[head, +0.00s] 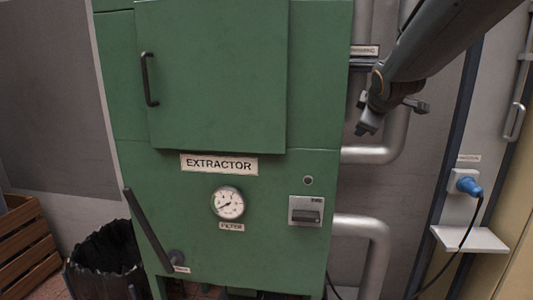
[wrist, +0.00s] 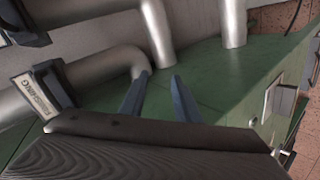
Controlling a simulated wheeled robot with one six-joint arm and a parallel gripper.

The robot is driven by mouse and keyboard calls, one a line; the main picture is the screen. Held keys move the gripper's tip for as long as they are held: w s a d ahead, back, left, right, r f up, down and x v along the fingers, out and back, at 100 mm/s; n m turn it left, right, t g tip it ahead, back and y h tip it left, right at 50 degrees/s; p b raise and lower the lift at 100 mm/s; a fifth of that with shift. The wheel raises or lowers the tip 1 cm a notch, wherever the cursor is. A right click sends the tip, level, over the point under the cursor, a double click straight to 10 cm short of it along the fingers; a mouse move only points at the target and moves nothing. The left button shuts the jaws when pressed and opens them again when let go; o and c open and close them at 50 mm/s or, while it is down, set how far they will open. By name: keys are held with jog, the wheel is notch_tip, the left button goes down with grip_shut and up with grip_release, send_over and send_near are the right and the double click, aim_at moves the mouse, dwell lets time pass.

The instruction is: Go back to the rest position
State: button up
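My gripper (head: 378,112) hangs from my arm at the upper right of the head view, in front of the silver pipes and right of the green extractor cabinet (head: 240,255). In the wrist view my gripper's two fingers (wrist: 160,86) stand apart with nothing between them. The green cabinet (wrist: 220,62) shows behind them. I see nothing held.
Silver pipes (head: 375,153) run along the cabinet's right side; they also cross the wrist view (wrist: 100,65). A wall outlet with a blue plug (head: 468,186) sits above a small white shelf (head: 470,239). A black bin (head: 105,262) and wooden crate (head: 28,245) stand lower left.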

jog(key=s+a+f+m+g+y, duration=0.1)
jog(key=s+a+f+m+g, duration=0.2)
jog(key=s+f, duration=0.55)
jog(key=s+a+f+m+g, duration=0.25)
jog(key=s+f, duration=0.35)
jog(key=f, duration=0.5)
jog(key=s+a+f+m+g, duration=0.2)
jog(key=s+f, duration=0.3)
jog(key=s, duration=0.3)
jog(key=s+a+f+m+g+y, duration=0.1)
jog(key=s+a+f+m+g, duration=0.1)
jog(key=s+f, duration=0.3)
jog(key=s+m+g, duration=0.1)
jog(key=s, duration=0.3)
jog(key=shift+m, duration=0.35)
jog(key=shift+w+d, duration=0.1)
jog(key=shift+w, duration=0.05)
